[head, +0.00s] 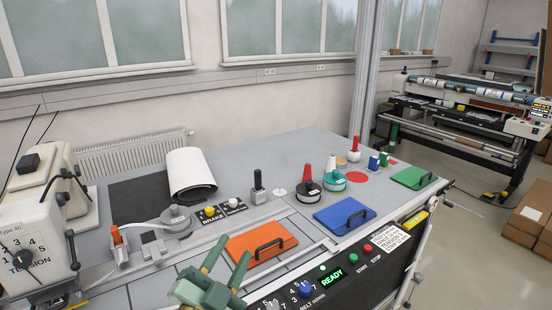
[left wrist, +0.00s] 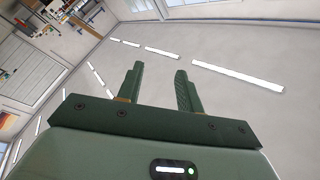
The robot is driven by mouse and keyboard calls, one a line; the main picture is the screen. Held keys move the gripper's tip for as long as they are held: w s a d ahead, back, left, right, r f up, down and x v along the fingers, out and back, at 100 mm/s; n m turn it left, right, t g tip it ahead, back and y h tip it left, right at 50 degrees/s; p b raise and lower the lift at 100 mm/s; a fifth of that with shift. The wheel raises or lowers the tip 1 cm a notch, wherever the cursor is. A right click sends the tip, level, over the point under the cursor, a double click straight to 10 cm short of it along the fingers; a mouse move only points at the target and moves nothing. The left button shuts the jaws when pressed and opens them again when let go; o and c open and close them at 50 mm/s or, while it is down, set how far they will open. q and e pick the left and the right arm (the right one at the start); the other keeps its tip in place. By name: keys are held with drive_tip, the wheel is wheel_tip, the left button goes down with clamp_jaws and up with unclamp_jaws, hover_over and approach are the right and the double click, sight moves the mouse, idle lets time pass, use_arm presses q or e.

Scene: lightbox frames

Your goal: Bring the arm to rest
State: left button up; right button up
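My left gripper (head: 226,270) is green and shows at the bottom of the head view, in front of the workbench's control panel and below the orange plate. Its two fingers stand apart with nothing visible between them. In the left wrist view the same gripper (left wrist: 157,85) is open and empty, with the room's ceiling and its light strips behind it. My right gripper is in neither view.
The bench (head: 110,295) carries an orange plate (head: 240,246), a blue plate (head: 330,221), a green plate (head: 405,180) and several spools. A tension machine (head: 25,225) stands at left. A black control panel (head: 342,262) runs along the front edge. Boxes (head: 535,215) stand on the right.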

use_arm(q)
drive_tip(key=s+a+f+n+g+y, duration=0.3)
drive_tip(key=a+f+y, duration=0.2)
drive_tip(key=a+f, duration=0.15)
drive_tip(key=s+a+f+n+g+y, duration=0.3)
drive_tip(key=a+f+y, duration=0.25)
drive_tip(key=a, duration=0.25)
drive_tip(key=s+a+f+g+y, duration=0.1)
drive_tip(key=s+a+f+g, duration=0.25)
drive_tip(key=s, duration=0.25)
drive_tip(key=s+a+f+g+y, duration=0.1)
drive_tip(key=s+a+f+g, duration=0.25)
drive_tip(key=s, duration=0.25)
drive_tip(key=s+d+f+g+h+b, duration=0.1)
drive_tip(key=d+f+h+b, duration=0.15)
drive_tip(key=f, duration=1.25)
drive_tip(key=s+d+f+g+h+b, duration=0.1)
drive_tip(key=s+d+f+b, duration=0.15)
drive_tip(key=f, duration=1.35)
drive_tip(key=s+f+n+g+h+b, duration=0.1)
drive_tip(key=s+f+n+g+b, duration=0.2)
drive_tip(key=s+f, duration=1.7)
wheel_tip(320, 180, down, 2)
drive_tip(key=shift+a+f+g+h+b, duration=0.1)
drive_tip(key=shift+a+g+h+b, duration=0.25)
drive_tip(key=shift+b, duration=0.85)
